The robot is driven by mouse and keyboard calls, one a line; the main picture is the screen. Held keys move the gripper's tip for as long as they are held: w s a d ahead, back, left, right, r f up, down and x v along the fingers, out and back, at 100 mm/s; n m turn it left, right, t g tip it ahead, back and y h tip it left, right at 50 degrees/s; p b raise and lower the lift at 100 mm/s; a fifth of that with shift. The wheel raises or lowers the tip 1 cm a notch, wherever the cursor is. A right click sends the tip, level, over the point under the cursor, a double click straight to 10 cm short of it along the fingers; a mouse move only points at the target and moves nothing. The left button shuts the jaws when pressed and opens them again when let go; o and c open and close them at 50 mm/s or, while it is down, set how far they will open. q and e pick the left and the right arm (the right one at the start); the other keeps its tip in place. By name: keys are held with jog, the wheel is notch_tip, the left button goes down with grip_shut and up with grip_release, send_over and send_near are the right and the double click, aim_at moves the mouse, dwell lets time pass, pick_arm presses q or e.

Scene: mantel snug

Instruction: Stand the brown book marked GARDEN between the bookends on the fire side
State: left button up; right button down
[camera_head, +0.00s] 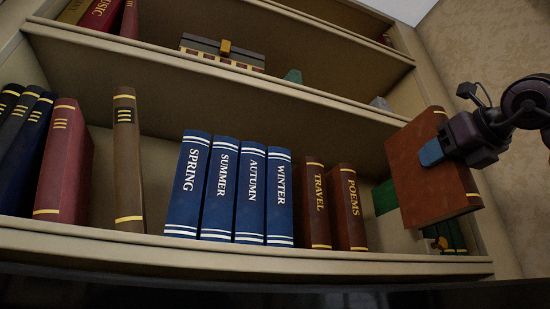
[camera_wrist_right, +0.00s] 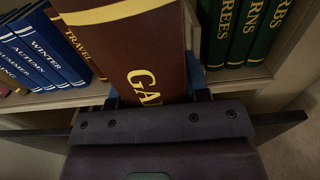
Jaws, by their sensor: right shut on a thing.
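My right gripper (camera_head: 432,152) is shut on a brown book (camera_head: 425,175) at the right of the head view, in front of the shelf's right end. The book is tilted, with its broad cover toward the head camera. In the right wrist view, the brown book (camera_wrist_right: 135,50) stands between the blue fingertips of my right gripper (camera_wrist_right: 158,88). Its spine shows gold bands and the letters "GA"; the rest is hidden by the gripper. A green piece (camera_head: 384,197) shows right of the POEMS book, partly behind the held book; I cannot tell if it is a bookend. My left gripper is not in view.
The lower shelf (camera_head: 250,257) holds red-brown TRAVEL (camera_head: 314,205) and POEMS (camera_head: 347,208), several blue season books (camera_head: 234,190) and darker books at left. Several green books (camera_wrist_right: 235,30) stand right of the held book in the wrist view. An upper shelf board (camera_head: 200,75) runs above.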

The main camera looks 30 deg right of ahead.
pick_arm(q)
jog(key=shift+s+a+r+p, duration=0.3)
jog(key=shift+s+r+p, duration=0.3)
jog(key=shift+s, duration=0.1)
pick_arm(e)
jog(key=shift+s+d+r, duration=0.35)
jog(key=shift+d+r, duration=0.25)
jog(key=shift+r, duration=0.05)
jog(key=shift+s+d+r, duration=0.35)
jog(key=shift+d+r, duration=0.2)
jog(key=shift+r, duration=0.05)
jog(key=shift+w+a+r, duration=0.1)
jog(key=shift+r, duration=0.05)
